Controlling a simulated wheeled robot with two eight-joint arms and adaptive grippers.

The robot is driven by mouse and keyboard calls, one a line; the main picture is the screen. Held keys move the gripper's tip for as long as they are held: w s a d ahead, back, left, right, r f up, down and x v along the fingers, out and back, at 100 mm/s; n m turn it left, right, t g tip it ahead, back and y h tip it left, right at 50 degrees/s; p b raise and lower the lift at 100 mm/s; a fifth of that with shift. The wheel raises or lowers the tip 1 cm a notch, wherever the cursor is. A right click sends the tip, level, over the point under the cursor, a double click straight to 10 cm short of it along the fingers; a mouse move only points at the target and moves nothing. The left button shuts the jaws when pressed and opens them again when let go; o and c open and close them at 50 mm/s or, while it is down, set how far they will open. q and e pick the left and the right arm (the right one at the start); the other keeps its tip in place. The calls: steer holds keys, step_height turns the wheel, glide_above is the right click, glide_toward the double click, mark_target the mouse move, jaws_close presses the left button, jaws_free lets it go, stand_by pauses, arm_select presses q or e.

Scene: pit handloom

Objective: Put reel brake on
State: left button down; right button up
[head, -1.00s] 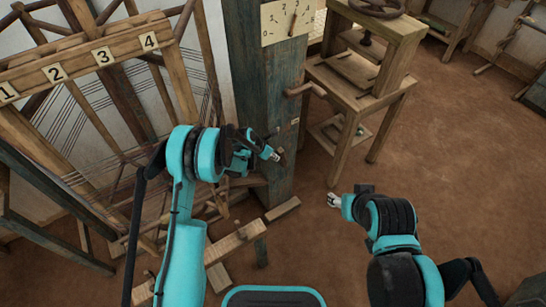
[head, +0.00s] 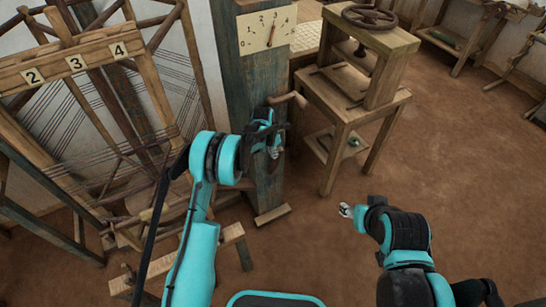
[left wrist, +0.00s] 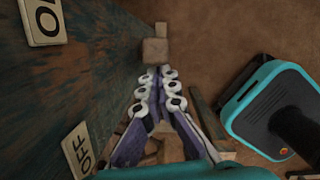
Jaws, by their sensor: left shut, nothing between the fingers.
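A wooden brake handle (head: 287,99) sticks out from the side of the worn blue-green post (head: 262,80). My left gripper (head: 275,152) is at the post, below the handle and apart from it in the head view. In the left wrist view its fingers (left wrist: 158,95) are together, with nothing between them. I cannot make out the handle there. My right gripper (head: 346,210) hangs over the floor, away from the post; its finger opening is unclear.
A numbered dial (head: 266,29) is on the post above the handle. A wooden press stand (head: 350,105) with a handwheel stands close right of the post. The loom frame (head: 90,60) is on the left, a low beam (head: 195,257) below. Brown floor is clear at right.

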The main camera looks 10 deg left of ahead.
arm_select(q)
steer(key=shift+w+d, duration=0.55)
steer(key=shift+d, duration=0.25)
steer(key=v, duration=1.2)
steer(key=shift+a, duration=0.15)
steer(key=shift+r, duration=0.1)
